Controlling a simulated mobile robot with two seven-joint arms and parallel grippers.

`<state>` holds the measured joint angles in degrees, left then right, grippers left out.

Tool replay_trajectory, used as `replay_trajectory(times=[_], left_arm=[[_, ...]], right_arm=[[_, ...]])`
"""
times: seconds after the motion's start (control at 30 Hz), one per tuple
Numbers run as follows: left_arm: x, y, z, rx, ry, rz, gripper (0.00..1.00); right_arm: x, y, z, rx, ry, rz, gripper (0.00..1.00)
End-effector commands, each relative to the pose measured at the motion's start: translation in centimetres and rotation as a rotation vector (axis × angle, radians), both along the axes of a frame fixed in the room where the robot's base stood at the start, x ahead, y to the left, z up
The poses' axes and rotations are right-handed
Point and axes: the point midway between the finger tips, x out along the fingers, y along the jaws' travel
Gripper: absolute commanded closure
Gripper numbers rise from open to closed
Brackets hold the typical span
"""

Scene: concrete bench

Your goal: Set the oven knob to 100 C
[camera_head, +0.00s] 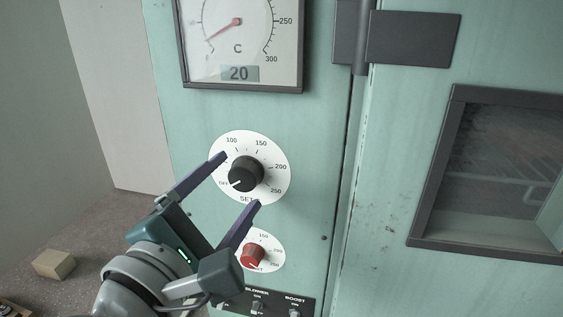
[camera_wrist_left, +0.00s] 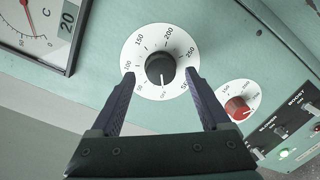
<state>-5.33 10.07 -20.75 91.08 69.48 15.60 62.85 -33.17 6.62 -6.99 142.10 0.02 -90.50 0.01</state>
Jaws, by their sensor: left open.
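The black oven knob (camera_head: 246,173) sits on a round white dial (camera_head: 272,156) marked 100, 150, 200, 250, OFF and SET. Its white pointer line points to OFF. In the left wrist view the knob (camera_wrist_left: 160,69) is near the top centre, between the finger tips. My left gripper (camera_head: 239,180) is open, with its fingers on either side of the knob. I see no clear contact, and the remaining depth to the knob is hard to judge. The square temperature gauge (camera_head: 238,40) above reads 20 on its display (camera_head: 239,73). My right gripper is not in view.
A smaller red knob (camera_head: 253,256) on a white dial is just below, close to the lower finger. Blower and boost switches (camera_head: 294,312) are on a dark plate below. An oven door with a window (camera_head: 500,165) is at right. A beige block (camera_head: 54,264) lies on the bench.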

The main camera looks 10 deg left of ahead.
Motion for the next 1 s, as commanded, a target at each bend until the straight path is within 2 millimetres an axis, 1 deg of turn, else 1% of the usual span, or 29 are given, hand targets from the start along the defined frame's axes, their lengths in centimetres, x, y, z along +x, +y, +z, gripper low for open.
replay_trajectory(times=[0.03, 0.1, 0.2, 0.47, 1.0], left_arm=[[0.6, -0.1, 0.0, 0.000, -0.001, 0.000, 0.20], [1.1, -0.1, 0.0, 0.000, 0.000, 0.000, 0.20], [1.5, -0.2, 0.0, 0.000, 0.000, 0.000, 0.20], [1.6, -0.2, 0.0, 0.001, 0.000, 0.000, 0.20], [1.5, -0.2, 0.0, 0.001, 0.001, -0.001, 0.80]], right_arm=[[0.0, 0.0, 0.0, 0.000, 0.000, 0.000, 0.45], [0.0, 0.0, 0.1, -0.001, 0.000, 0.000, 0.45], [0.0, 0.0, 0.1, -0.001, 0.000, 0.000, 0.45], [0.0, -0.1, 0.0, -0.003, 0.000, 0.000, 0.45], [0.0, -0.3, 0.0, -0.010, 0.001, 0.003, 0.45]])
